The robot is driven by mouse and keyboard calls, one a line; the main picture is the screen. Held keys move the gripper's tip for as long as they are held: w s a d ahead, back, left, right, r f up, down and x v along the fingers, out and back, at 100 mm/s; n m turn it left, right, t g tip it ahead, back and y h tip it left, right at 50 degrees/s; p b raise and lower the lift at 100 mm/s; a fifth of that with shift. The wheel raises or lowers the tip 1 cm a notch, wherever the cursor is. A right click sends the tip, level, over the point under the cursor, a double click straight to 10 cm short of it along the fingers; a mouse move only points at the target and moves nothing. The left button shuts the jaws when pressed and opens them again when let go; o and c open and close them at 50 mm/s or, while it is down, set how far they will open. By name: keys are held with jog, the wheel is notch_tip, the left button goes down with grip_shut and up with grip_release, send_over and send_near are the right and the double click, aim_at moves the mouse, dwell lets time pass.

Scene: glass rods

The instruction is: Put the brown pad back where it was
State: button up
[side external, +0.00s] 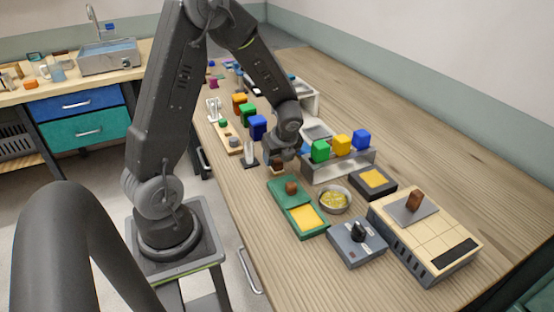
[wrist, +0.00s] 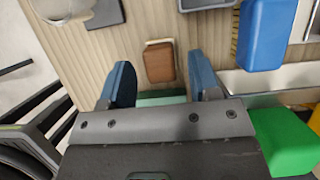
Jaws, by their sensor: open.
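A small brown pad (wrist: 159,62) with rounded corners lies on the wooden table in the wrist view, ahead of and between my spread fingers. A small brown thing under my gripper in the side view (side external: 278,168) appears to be the same pad. My gripper (wrist: 163,78) is open, its two blue-grey fingers apart with nothing held between them. In the side view my gripper (side external: 279,159) is low over the table, just behind the green tray (side external: 275,184). A second brown piece (side external: 291,188) sits on that tray. Whether the fingers touch the pad is unclear.
A grey rack (side external: 338,165) with green, yellow and blue blocks stands close to the right of my gripper. A round dish (side external: 335,199), a knob box (side external: 356,242) and a scale-like box (side external: 425,236) with a brown block (side external: 414,201) stand nearer. The far right table is clear.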

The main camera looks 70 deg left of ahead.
jog(key=v, duration=1)
jog(key=s+d+r+n+t+h, duration=0.2)
jog(key=s+d+r+n, duration=0.4)
jog(key=d+n, duration=0.2)
jog(key=s+d+r+n+t+h, duration=0.2)
jog(key=s+d+r+n, duration=0.3)
jog(key=d+n, duration=0.3)
jog(key=shift+s+d+r+n+t+h, duration=0.25)
jog(key=shift+s+r+n+t+h, duration=0.15)
jog(key=shift+n+t, duration=0.5)
jog(key=shift+w, duration=0.1)
